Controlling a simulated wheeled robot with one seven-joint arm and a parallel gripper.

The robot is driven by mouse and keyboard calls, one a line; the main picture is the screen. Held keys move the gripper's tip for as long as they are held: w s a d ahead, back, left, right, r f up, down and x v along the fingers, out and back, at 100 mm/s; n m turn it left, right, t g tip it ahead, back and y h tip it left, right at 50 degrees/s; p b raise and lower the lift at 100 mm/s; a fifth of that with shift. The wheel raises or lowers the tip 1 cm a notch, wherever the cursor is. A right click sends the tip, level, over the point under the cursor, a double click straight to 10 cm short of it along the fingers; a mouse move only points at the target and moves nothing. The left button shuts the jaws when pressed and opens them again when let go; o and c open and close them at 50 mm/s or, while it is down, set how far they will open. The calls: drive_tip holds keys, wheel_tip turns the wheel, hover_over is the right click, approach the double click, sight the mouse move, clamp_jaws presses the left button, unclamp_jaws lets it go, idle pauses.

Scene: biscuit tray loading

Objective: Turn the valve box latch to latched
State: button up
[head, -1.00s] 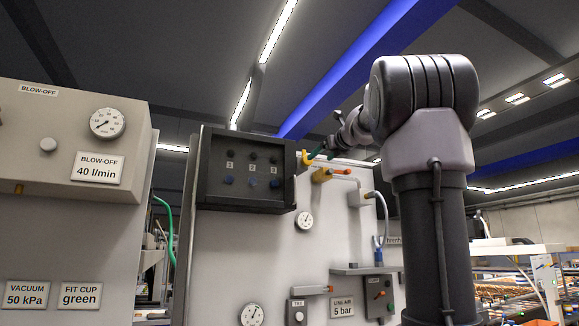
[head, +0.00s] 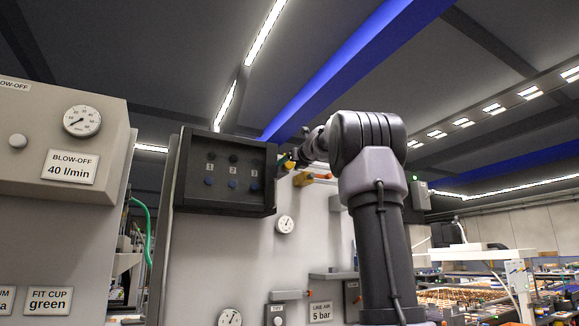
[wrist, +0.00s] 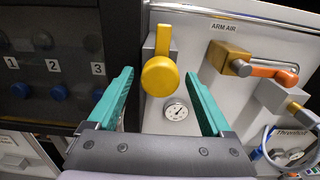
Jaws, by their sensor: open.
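The valve box (head: 225,174) is black, with several numbered blue knobs; its right part also shows in the wrist view (wrist: 62,58). Just right of it in the wrist view is a yellow latch (wrist: 160,76) with a round knob and a bar pointing up, on a grey mount. I take this to be the valve box latch. My gripper (wrist: 158,78) is open, its teal fingers on either side of the round knob, with gaps and no clear contact. In the head view my gripper (head: 286,160) is small at the box's right edge, and the latch is hardly visible.
Right of the latch is the brass ARM AIR valve (wrist: 229,60) with an orange handle (wrist: 275,74). A small gauge (wrist: 176,111) sits below the latch. The grey panel (head: 250,245) carries more fittings. A beige BLOW-OFF cabinet (head: 60,145) stands at left.

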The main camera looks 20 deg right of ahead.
clamp_jaws()
idle(0.3)
drive_tip(key=n, duration=0.4)
drive_tip(key=shift+d+n, duration=0.1)
drive_tip(key=shift+n, duration=0.3)
drive_tip(key=n, duration=0.9)
drive_tip(key=shift+d, duration=0.1)
drive_tip(key=shift+r+n, duration=0.1)
drive_tip(key=shift+n, duration=1.9)
